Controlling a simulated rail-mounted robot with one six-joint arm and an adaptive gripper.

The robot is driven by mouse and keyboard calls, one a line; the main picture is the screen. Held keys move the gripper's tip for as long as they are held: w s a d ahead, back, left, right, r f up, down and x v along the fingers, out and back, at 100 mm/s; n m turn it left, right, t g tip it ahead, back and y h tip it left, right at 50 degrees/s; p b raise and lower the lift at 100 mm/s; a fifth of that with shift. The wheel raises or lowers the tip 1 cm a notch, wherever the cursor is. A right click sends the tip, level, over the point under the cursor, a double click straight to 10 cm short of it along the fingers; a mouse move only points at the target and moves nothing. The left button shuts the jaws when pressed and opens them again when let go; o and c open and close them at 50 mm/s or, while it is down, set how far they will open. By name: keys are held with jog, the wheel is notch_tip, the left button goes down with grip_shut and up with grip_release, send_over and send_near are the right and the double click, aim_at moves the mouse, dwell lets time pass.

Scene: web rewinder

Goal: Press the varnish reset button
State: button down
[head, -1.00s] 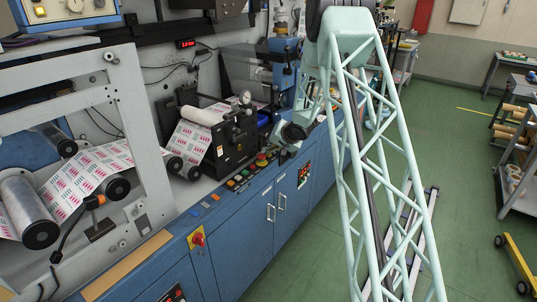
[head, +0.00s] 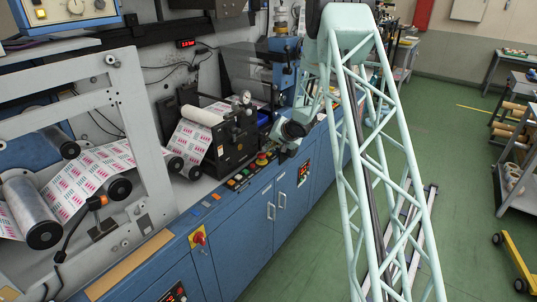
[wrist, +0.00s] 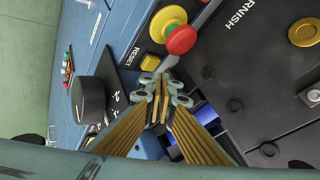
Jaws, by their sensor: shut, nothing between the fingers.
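My gripper (wrist: 163,84) is shut and empty. Its fingertips show just below the yellow button in the picture and hide part of its surroundings. I cannot tell how far above the panel they are. A red mushroom button (wrist: 181,39) on a yellow base sits just above the reset button. It also shows in the head view (head: 261,158), where the reset button is too small to make out clearly.
A black knob (wrist: 89,100) on a dial plate stands left of my fingers. The dark varnish unit (wrist: 245,70), lettered partly "RNISH", lies to the right. In the head view, printed web (head: 190,142) runs beside it, and the green aisle floor (head: 300,255) is clear before the blue cabinets.

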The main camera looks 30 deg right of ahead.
jog(key=shift+r+p, duration=2.45)
jog(key=shift+p, duration=0.4)
jog(key=r, duration=0.1)
notch_tip(320, 180, up, 19)
jog(key=n+h+b, duration=0.1)
jog(key=h, duration=0.1)
send_over(270, 154)
jog(key=s+a, duration=0.4)
jog(key=s, duration=0.4)
jog(key=s+a+r+n+g+h+b, duration=0.1)
jog(key=s+a+r, duration=0.4)
jog(key=s, duration=0.4)
jog(key=s+a+r+n+g, duration=0.1)
jog(key=s+a+r, duration=0.1)
jog(key=s+r, duration=0.65)
jog(key=s+a+n+g, duration=0.1)
jog(key=s+a, duration=0.5)
jog(key=s, duration=0.9)
jog(key=s+a+n+g+y+b, duration=0.1)
jog(key=s+a, duration=0.5)
jog(key=s, duration=0.9)
jog(key=s+a+n+g+y+b, duration=0.1)
jog(key=s+a+n, duration=0.2)
jog(key=s, duration=1.3)
jog(key=a, duration=0.3)
jog(key=shift+r, duration=0.25)
